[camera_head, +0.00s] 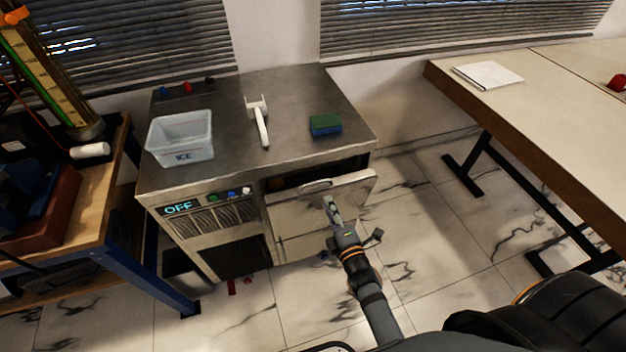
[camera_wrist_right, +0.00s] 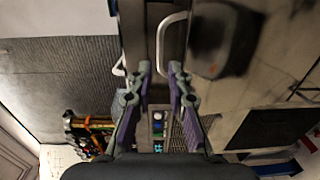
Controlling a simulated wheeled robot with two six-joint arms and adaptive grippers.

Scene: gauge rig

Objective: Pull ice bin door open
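The ice bin door (camera_head: 345,200) is a pale metal panel on the right front of the steel ice machine (camera_head: 290,105). Its top edge stands out from the cabinet, with a dark gap behind it. The curved door handle (camera_head: 316,184) is near its top; it also shows in the right wrist view (camera_wrist_right: 161,38). My right gripper (camera_head: 329,203) is at the door front, just below the handle. In the right wrist view its purple fingers (camera_wrist_right: 160,72) are apart, with the handle's bar running toward the space between them. Contact cannot be told. My left gripper is not in view.
On the machine top are a clear ICE tub (camera_head: 181,140), a white scoop (camera_head: 260,118) and a green-blue sponge (camera_head: 325,124). The panel display (camera_head: 178,209) reads OFF. A workbench (camera_head: 110,210) stands left, a table (camera_head: 540,130) right. Tiled floor between machine and table is clear.

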